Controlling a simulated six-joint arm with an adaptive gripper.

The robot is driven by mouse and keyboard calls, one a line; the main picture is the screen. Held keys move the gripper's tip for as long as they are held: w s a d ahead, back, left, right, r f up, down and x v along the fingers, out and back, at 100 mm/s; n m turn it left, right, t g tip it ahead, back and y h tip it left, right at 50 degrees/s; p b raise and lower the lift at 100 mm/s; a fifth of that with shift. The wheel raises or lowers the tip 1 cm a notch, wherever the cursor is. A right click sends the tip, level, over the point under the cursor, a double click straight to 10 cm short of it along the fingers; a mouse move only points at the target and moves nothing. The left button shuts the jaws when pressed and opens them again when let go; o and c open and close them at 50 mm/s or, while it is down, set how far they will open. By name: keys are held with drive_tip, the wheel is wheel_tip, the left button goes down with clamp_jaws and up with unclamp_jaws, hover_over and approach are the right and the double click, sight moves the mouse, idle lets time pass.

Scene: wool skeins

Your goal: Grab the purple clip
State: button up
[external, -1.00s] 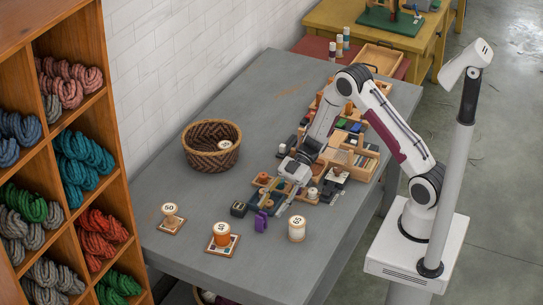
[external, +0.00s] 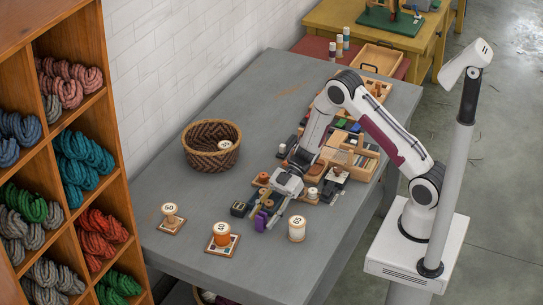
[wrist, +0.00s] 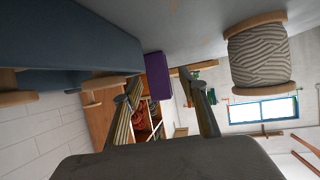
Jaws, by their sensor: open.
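The purple clip (external: 261,221) stands on the grey table near its front edge, between the spools. My gripper (external: 267,214) is open and low over the table, right at the clip, with its fingers reaching down toward the front. In the wrist view the purple clip (wrist: 157,76) shows between the two open fingers of my gripper (wrist: 164,84), nearer the left finger. I cannot tell whether either finger touches it. Part of the clip is hidden by the gripper in the external view.
A white spool (external: 297,229) stands close to the right of the clip. An orange spool (external: 221,235) is to the left, with another spool (external: 170,213) farther left. A small dark block (external: 238,209) is just left of my gripper. A wicker basket (external: 211,160) stands behind on the left.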

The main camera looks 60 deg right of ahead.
drive_tip(key=c, duration=1)
drive_tip(key=shift+r, duration=0.1)
drive_tip(key=shift+r, duration=4.9)
